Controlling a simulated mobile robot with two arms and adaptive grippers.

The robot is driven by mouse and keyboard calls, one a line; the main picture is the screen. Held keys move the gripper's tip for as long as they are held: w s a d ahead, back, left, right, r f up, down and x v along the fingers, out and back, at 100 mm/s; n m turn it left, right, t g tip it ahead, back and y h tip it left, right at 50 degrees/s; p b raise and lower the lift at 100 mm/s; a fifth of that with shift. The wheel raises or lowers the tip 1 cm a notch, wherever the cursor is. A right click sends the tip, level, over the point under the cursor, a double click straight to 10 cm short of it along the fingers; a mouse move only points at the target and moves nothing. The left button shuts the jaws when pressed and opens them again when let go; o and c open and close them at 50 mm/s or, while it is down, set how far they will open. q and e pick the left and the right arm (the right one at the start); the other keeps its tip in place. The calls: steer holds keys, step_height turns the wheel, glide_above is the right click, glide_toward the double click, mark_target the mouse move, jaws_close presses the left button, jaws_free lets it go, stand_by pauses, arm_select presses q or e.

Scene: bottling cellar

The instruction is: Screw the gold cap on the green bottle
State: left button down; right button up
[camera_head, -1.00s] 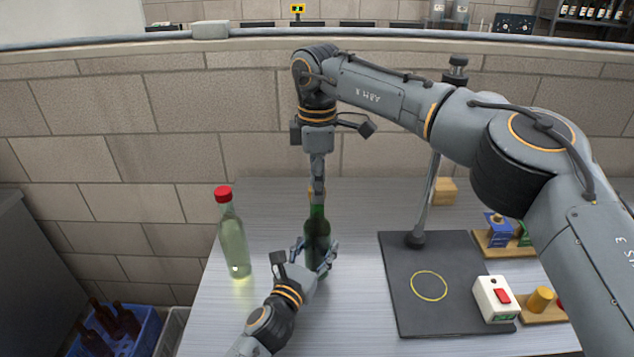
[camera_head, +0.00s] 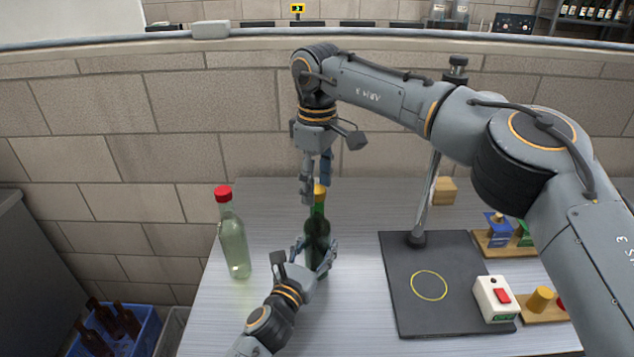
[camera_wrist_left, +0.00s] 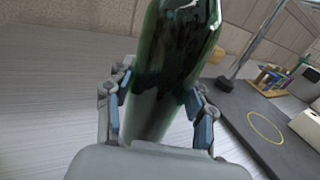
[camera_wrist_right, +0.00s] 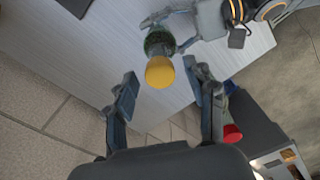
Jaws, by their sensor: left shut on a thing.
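The green bottle (camera_head: 317,240) stands upright on the table; it also shows in the left wrist view (camera_wrist_left: 172,60). My left gripper (camera_head: 320,262) is shut on its body from the front. A gold cap (camera_head: 319,191) sits on top of the bottle's neck; it shows as a round yellow disc in the right wrist view (camera_wrist_right: 160,72). How tightly it sits cannot be told. My right gripper (camera_head: 315,190) points down at the cap from above. Its fingers are apart, with the cap seen in the gap between them, clear of both fingers in the right wrist view.
A clear pale-green bottle with a red cap (camera_head: 235,250) stands to the left. A dark mat (camera_head: 395,285) with a lamp-like post lies right. A white box with a red button (camera_head: 494,299) and wooden holders (camera_head: 545,312) are farther right. A blue crate (camera_head: 148,335) stands low left.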

steer(key=shift+r, duration=2.2)
steer(key=shift+c, duration=0.4)
